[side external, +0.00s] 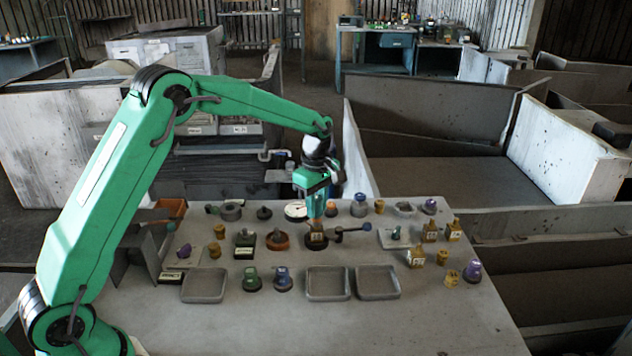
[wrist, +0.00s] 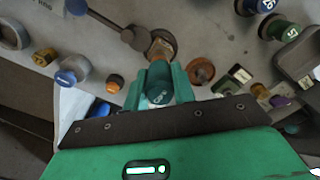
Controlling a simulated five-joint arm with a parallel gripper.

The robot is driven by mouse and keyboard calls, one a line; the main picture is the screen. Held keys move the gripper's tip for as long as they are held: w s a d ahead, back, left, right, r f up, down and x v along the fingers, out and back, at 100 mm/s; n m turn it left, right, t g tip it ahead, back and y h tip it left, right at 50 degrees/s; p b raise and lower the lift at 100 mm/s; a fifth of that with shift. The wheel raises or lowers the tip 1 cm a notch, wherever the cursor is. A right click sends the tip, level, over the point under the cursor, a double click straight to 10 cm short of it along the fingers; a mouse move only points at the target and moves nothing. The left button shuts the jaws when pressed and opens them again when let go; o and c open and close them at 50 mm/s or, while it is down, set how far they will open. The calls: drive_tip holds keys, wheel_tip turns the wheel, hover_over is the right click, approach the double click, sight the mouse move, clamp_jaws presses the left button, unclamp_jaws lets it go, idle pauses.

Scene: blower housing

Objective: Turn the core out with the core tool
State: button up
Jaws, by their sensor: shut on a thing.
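My gripper (side external: 316,215) points down over the middle of the bench. In the wrist view its green fingers (wrist: 160,90) are shut on a teal round-topped piece (wrist: 158,85), which looks like the core tool. Just below stands a brass-brown block (side external: 317,240) on a dark round base, with a dark lever reaching to the right. The block also shows in the wrist view (wrist: 161,46), just past the fingertips. The tool's lower end is hidden, so I cannot tell whether it touches the block. The core itself cannot be made out.
An orange-brown round dish (side external: 277,241) is close on the left, and a white dial (side external: 296,210) is behind. Grey trays (side external: 327,283) lie in front. Yellow labelled blocks (side external: 429,233) stand at the right. The front of the bench (side external: 330,330) is clear.

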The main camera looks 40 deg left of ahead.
drive_tip(key=shift+r, duration=3.15)
drive_tip(key=shift+s+a, duration=0.1)
